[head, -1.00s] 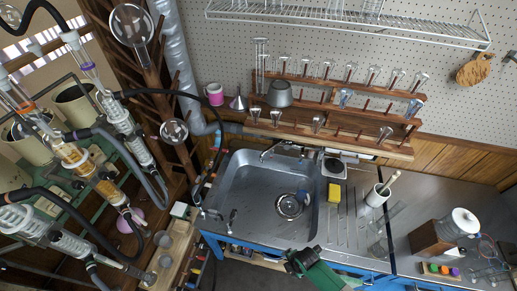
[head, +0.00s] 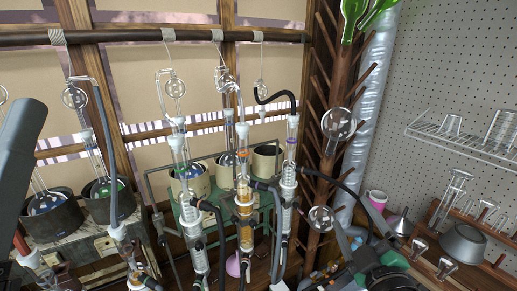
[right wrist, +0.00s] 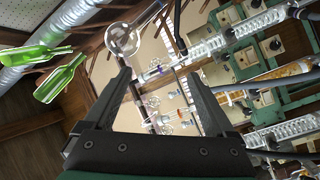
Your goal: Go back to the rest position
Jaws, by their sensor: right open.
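My right gripper (head: 325,258) is at the lower right of the head view, in front of the wooden peg rack and right of the glass columns. In the right wrist view its two dark fingers (right wrist: 160,77) are spread wide with nothing held between them. A round glass flask (right wrist: 123,38) shows beyond the left finger, apart from it as far as I can tell. The reflux rig's glass columns (head: 244,190) stand upright in the middle of the head view, with amber contents in one. A dark arm link of mine crosses the left edge; my left gripper does not show.
Black hoses (head: 214,225) hang around the columns. Two green bottles (right wrist: 60,80) hang on the peg rack (head: 328,120), with round flasks (head: 338,123). A pink mug (head: 377,198), a funnel (head: 400,222) and a glassware rack stand at right. A wire shelf (head: 465,140) is on the pegboard.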

